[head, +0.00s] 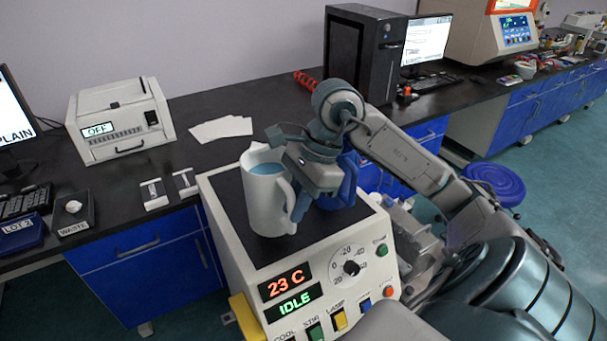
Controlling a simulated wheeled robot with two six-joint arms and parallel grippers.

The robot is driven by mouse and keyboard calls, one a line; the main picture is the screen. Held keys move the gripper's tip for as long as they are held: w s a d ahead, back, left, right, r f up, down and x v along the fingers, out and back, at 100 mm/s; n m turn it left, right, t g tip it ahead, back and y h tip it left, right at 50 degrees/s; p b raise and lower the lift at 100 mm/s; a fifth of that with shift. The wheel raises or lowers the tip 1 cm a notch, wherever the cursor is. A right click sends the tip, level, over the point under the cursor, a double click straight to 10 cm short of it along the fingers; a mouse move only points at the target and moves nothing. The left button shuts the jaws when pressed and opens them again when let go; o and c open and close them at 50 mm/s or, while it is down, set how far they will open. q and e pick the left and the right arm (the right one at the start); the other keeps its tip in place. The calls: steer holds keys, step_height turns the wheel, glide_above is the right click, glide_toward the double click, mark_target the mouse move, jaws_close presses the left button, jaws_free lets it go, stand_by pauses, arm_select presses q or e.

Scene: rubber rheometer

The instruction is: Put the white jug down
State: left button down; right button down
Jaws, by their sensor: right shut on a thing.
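The white jug (265,203) is upright on or just above the dark top of the white control unit (237,247). It holds a blue liquid. My right gripper (294,200) comes in from the right and is shut on the jug's handle side. The fingers partly hide the handle. I cannot tell whether the jug's base touches the dark top. A blue object (347,180) is partly hidden behind my right gripper. My left gripper is not in view.
The unit's front shows "23 C" and "IDLE", a dial (351,268) and coloured switches. Left on the black bench are a white "OFF" machine (118,125), paper sheets (221,128), a "WASTE" tray (90,222) and small labelled items. A black computer tower (362,55) stands behind. A blue stool (495,184) is right.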

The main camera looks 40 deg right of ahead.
mark_target(286, 228)
steer(key=shift+w+a+p, duration=0.35)
steer(key=shift+w+a, duration=0.05)
steer(key=shift+w, duration=0.35)
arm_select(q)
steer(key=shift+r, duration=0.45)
arm_select(e)
steer(key=shift+w+a, duration=0.1)
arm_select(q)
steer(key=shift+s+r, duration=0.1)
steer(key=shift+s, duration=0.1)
arm_select(e)
steer(key=shift+w+a, duration=0.1)
steer(key=shift+w, duration=0.05)
